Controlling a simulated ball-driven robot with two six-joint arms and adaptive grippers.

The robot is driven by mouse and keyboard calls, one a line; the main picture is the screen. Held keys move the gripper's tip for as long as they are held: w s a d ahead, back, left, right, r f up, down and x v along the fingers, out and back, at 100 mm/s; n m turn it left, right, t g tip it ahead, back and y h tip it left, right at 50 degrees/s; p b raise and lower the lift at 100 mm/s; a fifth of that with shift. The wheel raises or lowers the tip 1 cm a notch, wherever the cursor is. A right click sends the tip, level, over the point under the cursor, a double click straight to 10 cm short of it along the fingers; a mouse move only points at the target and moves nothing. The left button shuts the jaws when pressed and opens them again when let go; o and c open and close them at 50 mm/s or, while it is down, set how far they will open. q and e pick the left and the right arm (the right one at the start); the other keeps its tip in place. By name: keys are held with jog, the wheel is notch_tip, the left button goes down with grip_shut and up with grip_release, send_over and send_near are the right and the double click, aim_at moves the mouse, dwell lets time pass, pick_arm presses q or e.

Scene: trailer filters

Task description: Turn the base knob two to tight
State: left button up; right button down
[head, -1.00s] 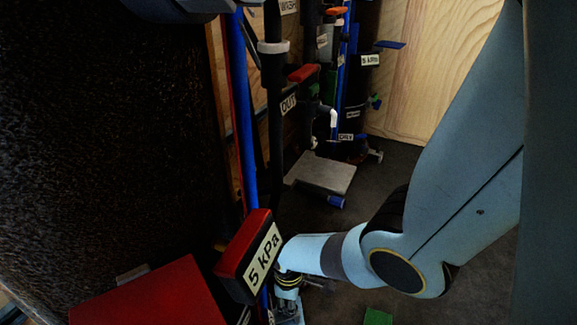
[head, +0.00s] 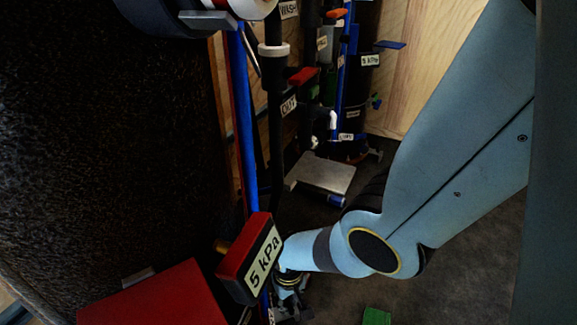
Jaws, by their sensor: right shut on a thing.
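My right arm comes in from the right, and my right gripper (head: 290,309) is low in the head view, just right of the black and red box labelled "5 kPa" (head: 252,258). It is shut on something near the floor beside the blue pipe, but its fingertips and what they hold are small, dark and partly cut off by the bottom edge. I cannot make out base knob two, and no pointer or tight mark shows. My left gripper is not in view.
A blue pipe (head: 248,130) and a dark pipe (head: 273,110) rise left of centre. Labelled pipes and valves stand behind. A grey plate (head: 322,175) lies on the dark floor. A red box (head: 150,298) is at lower left, and a green block (head: 376,316) at the bottom edge.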

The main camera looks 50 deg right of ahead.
jog(key=shift+m, duration=0.6)
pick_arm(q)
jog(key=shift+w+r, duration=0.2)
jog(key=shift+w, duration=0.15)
pick_arm(e)
jog(key=shift+m, duration=0.3)
jog(key=c, duration=1.4)
grip_release()
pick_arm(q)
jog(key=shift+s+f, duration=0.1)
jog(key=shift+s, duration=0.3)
pick_arm(e)
jog(key=shift+o, duration=0.2)
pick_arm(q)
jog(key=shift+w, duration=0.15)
pick_arm(e)
jog(key=shift+r, duration=0.1)
jog(key=shift+r, duration=0.45)
notch_tip(320, 180, up, 11)
jog(key=shift+s+f, duration=0.1)
